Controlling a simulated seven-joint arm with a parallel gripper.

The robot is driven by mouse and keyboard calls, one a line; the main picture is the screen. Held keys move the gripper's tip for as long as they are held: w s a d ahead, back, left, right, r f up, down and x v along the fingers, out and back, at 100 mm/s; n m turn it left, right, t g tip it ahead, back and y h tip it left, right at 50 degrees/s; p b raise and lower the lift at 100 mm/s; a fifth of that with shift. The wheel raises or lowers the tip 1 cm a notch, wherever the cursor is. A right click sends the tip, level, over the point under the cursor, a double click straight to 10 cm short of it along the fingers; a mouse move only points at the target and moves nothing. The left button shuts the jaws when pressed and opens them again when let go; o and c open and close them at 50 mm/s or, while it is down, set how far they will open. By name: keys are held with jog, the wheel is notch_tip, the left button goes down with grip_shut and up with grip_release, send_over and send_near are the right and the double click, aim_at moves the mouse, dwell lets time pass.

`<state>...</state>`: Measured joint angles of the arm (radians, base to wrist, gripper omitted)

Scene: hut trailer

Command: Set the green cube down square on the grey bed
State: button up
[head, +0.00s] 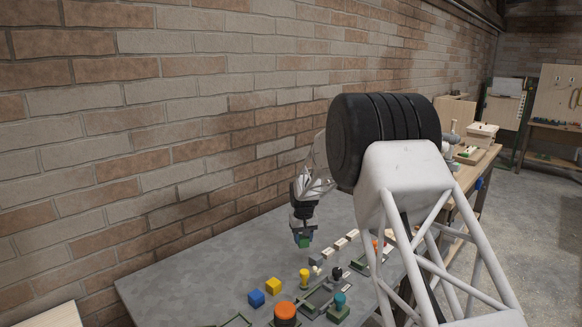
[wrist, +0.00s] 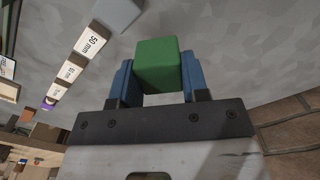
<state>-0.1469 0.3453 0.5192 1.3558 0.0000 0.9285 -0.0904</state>
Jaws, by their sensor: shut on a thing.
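The green cube (wrist: 158,66) is between the two blue fingers of my gripper (wrist: 157,80) in the wrist view, and the gripper is shut on it. In the head view the cube (head: 303,241) shows small below my gripper (head: 303,232), over the grey tabletop. It appears held above the surface; I cannot tell the exact gap. A plain grey block (wrist: 118,12) lies on the table at the top of the wrist view, apart from the cube. It also shows in the head view (head: 315,261), just below and right of the cube. I cannot tell whether this block is the bed.
A row of pale labelled blocks (wrist: 69,70) runs beside the grey block. Nearer stand a yellow cube (head: 273,286), a blue cube (head: 256,298), a yellow knobbed piece (head: 304,278) and an orange button (head: 285,312). The grey tabletop (head: 200,275) is clear at left. A brick wall (head: 150,150) runs behind.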

jog(key=w+d+m, duration=0.1)
jog(key=w+d, duration=0.3)
jog(key=w+d+f+m, duration=0.1)
jog(key=w+d, duration=0.4)
jog(key=w+d+f, duration=0.1)
jog(key=w+d, duration=0.3)
jog(key=shift+w+d+f+m, duration=0.25)
jog(key=shift+w+d+m, duration=0.1)
jog(key=shift+m, duration=0.05)
jog(key=shift+s+a+r, duration=0.15)
jog(key=shift+s+a, duration=0.05)
jog(key=shift+a, duration=0.25)
jog(key=s+a+r+n, duration=0.2)
jog(key=s+a+n, duration=0.2)
jog(key=s+a, duration=0.5)
jog(key=s+a+r+n, duration=0.3)
jog(key=s+a+n, duration=0.2)
jog(key=s+a, duration=0.4)
jog(key=shift+s+a+r, duration=0.15)
jog(key=shift+s+r, duration=0.2)
jog(key=shift+s, duration=0.1)
jog(key=shift+f, duration=2.5)
